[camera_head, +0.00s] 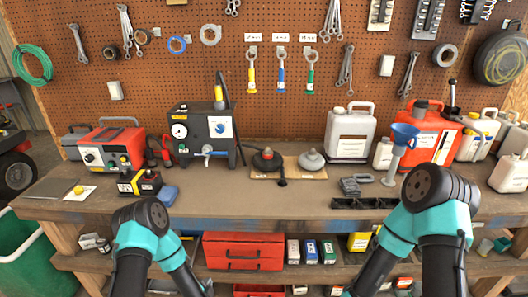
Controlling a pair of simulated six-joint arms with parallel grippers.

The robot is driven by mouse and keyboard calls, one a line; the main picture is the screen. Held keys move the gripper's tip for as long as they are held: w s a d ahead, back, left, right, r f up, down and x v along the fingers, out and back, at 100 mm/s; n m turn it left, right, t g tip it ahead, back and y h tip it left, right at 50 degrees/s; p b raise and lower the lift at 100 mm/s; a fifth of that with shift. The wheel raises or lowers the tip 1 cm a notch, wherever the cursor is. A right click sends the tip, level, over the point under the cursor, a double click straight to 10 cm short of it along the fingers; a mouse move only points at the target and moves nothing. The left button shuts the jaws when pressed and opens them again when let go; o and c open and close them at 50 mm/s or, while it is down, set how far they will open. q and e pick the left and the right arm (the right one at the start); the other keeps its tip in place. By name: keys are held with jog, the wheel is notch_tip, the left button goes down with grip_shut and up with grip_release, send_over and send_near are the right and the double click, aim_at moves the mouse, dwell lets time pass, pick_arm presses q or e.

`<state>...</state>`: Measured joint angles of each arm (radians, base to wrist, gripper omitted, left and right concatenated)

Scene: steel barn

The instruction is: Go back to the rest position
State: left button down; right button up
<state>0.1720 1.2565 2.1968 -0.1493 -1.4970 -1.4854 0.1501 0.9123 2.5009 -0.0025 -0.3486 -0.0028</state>
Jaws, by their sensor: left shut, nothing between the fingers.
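My left arm, black and teal, comes up at the lower left and folds down in front of the workbench (250,207). My left gripper (206,288) shows only in part at the bottom edge, low in front of the shelf, shut and empty. My right arm is folded in a similar way at the lower right. Its forearm runs down and left out of the picture, and its gripper is not in view. Neither arm holds anything that I can see.
On the bench stand a red machine (112,147), a black pump unit (205,133), a clear-white canister (350,132), a blue funnel (404,135) and a red jug (431,135). A red toolbox (243,251) sits on the shelf below. The front middle of the bench is clear.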

pick_arm(q)
jog(key=s+r+n+g+h, duration=0.1)
jog(key=s+r+n+g, duration=0.1)
jog(key=s+n+g, duration=0.4)
jog(key=s+r+n+g+h, duration=0.1)
jog(key=s+n+g, duration=0.5)
jog(key=s, duration=0.8)
jog(key=r+n, duration=0.1)
jog(key=n, duration=0.2)
jog(key=shift+s+g, duration=0.25)
jog(key=shift+g, duration=0.15)
jog(key=shift+d, duration=0.1)
